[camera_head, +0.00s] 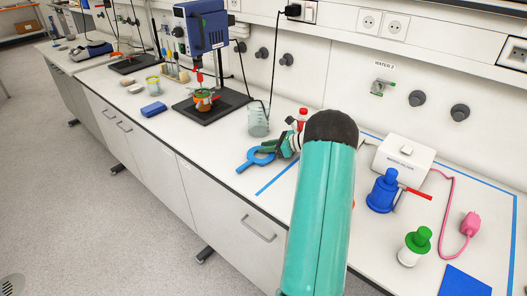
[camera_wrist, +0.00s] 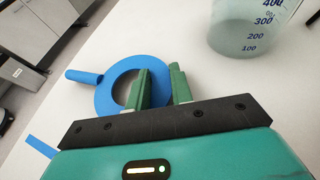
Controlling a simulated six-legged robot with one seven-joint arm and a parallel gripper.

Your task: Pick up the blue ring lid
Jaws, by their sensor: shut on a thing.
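The blue ring lid (camera_head: 245,163) is a flat blue ring with a short handle that points left in the body view. In the wrist view the ring (camera_wrist: 104,97) shows ahead of my gripper, its handle at the upper left. My gripper (camera_head: 284,148) is at the ring's right side. In the wrist view its green fingers (camera_wrist: 163,85) stand at the ring's right rim, one inside the hole and one outside, shut on the rim. The rim between the fingers is partly hidden. I cannot tell whether the ring touches the bench.
A glass beaker (camera_head: 258,120) stands close behind the ring; it also shows in the wrist view (camera_wrist: 248,28). A stirrer stand (camera_head: 205,30) is further left, a blue bottle (camera_head: 382,192) to the right. The bench (camera_head: 215,145) is clear left of the ring.

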